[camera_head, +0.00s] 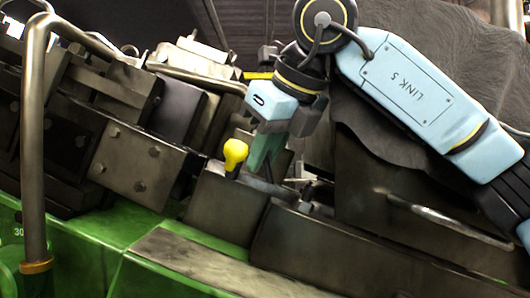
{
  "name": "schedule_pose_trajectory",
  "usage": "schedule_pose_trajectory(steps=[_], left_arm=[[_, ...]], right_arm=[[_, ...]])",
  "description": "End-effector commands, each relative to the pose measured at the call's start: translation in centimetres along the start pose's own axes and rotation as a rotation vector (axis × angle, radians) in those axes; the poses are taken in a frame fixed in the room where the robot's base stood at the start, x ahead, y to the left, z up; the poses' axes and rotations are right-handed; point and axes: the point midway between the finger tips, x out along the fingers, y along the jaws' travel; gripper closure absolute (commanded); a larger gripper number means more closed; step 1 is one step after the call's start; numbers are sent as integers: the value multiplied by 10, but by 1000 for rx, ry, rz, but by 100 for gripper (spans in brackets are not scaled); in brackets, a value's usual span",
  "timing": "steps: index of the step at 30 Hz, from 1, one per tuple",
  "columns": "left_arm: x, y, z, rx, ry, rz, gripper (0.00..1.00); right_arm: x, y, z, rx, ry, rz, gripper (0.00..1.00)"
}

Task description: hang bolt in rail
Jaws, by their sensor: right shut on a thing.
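My right gripper (264,166) comes down from the upper right, with its green fingers pointing downward over the middle of the machine. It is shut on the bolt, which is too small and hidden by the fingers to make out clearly. The fingertips are just right of a yellow-knobbed lever and close above the dark metal blocks. A long dark rail-like block (325,255) runs to the lower right below the gripper. I cannot tell whether the bolt touches it. My left gripper is not in view.
The yellow knob (235,152) stands close left of the fingers. Bolted metal blocks (135,165) crowd the left, and a bent metal handrail (34,130) rises in front. A handle (450,222) sits at the right. The green machine bed (95,250) lies below.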

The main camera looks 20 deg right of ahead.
Motion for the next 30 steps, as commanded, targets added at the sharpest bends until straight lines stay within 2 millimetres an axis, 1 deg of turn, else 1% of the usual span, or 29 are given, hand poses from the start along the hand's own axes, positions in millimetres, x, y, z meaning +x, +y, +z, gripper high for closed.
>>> schedule_pose_trajectory(steps=[9, 14, 15, 19, 20, 24, 25, 26, 30], left_arm=[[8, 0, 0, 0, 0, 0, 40], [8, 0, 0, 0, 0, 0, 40], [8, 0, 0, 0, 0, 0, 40], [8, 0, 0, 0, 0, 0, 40], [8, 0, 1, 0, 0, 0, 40], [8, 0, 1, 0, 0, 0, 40], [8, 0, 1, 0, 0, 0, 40], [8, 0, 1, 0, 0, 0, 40], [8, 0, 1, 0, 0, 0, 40]], right_arm=[[6, 0, -6, 1, 0, 0, 98], [7, 0, -7, 2, 2, 0, 98], [7, 0, -7, 2, 3, 1, 79], [8, 0, -8, 2, 5, 2, 62], [8, 0, -8, 2, 6, 3, 61], [8, 0, -8, 0, 10, 5, 61], [8, 0, -9, -1, 11, 5, 75], [8, 0, -9, 0, 11, 5, 73], [9, 0, -9, 0, 12, 5, 73]])
